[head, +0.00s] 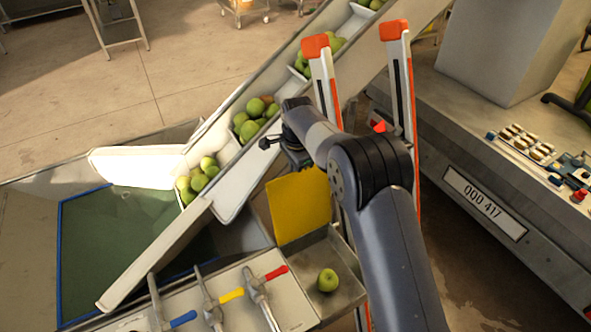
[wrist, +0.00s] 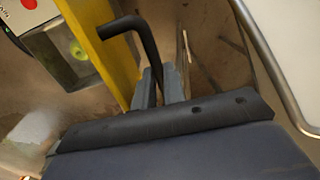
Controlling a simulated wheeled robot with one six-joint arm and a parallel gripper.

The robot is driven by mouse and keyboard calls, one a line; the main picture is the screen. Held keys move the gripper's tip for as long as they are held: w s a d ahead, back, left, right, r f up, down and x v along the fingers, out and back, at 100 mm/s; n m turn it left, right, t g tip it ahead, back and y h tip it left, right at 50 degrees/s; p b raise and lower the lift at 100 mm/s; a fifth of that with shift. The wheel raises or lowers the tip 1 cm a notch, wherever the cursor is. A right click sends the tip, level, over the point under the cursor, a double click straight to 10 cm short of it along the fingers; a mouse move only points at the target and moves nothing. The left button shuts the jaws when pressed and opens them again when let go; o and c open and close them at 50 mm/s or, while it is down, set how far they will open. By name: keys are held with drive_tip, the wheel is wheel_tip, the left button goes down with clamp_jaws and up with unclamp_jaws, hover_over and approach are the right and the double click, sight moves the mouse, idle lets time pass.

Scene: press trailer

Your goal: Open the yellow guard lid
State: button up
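The yellow guard lid (head: 300,205) stands raised, close to upright, at the back of a metal bin (head: 345,297) with a green apple (head: 327,280) in it. My gripper (head: 297,160) is at the lid's upper edge; its fingertips are hard to make out in the head view. In the wrist view the lid (wrist: 98,38) shows as a narrow yellow strip, with the bin and apple (wrist: 77,51) to its left. My grey fingers (wrist: 161,88) are to the right of the strip. A black bent rod crosses in front of them and hides the gap.
A sloping conveyor (head: 222,168) with green fruit runs behind my arm. Orange-topped posts (head: 325,75) stand close beside my arm. Levers with blue, yellow and red (head: 276,272) handles are left of the bin. A trailer (head: 480,205) is at the right.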

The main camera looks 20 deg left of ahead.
drive_tip(key=o, duration=0.4)
drive_tip(key=shift+o, duration=0.2)
wheel_tip(320, 180, up, 11)
drive_tip(key=b, duration=0.2)
drive_tip(key=shift+s+d, duration=0.2)
drive_tip(key=shift+d, duration=0.1)
drive_tip(key=shift+f, duration=0.15)
